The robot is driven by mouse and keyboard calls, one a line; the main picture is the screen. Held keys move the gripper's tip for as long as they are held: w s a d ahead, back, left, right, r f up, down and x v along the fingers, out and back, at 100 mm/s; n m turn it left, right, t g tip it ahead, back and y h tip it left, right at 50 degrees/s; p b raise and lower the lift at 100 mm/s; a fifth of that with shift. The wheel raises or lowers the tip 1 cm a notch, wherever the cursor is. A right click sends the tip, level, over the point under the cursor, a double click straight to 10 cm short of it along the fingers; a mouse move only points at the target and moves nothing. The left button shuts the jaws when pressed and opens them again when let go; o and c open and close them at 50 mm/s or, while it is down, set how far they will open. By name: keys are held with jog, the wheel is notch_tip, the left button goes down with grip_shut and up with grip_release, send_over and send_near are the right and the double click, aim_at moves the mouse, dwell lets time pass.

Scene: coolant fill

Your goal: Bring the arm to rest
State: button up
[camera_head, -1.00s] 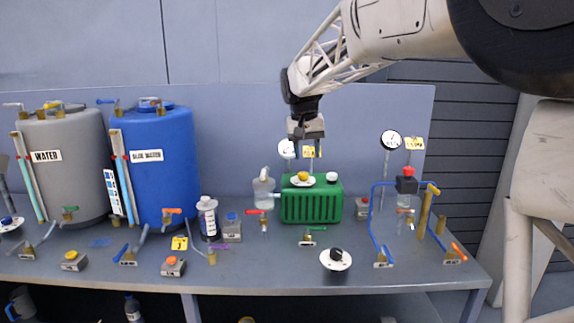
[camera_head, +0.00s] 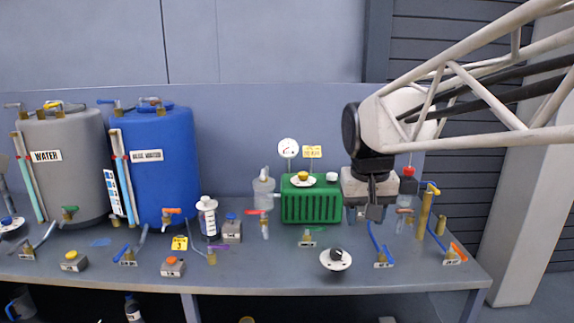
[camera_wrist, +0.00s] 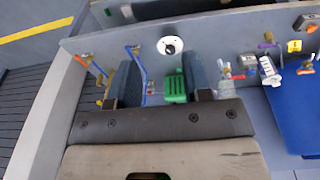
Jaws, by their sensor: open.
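My gripper (camera_head: 370,212) hangs over the right part of the bench (camera_head: 290,275), just right of the green ribbed tank (camera_head: 310,203) in the head view. It points down, and its jaws are apart with nothing held. In the wrist view my gripper (camera_wrist: 159,62) shows two dark fingers apart, with the green tank (camera_wrist: 175,90) seen between them.
A grey water tank (camera_head: 62,175) and a blue tank (camera_head: 160,165) stand at the left. A white bottle (camera_head: 207,218), small valves and a round black knob (camera_head: 336,257) are on the bench. The red-capped fitting (camera_head: 408,183) is close to my gripper's right.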

jog(key=s+d+f, duration=0.1)
jog(key=s+f, duration=0.4)
jog(key=s, duration=0.4)
jog(key=s+d+f, duration=0.2)
jog(key=s+f, duration=0.4)
jog(key=s, duration=0.4)
jog(key=shift+s+d+t, duration=0.2)
jog(key=shift+s+t, duration=0.05)
jog(key=shift+t, duration=0.15)
dwell(0.9)
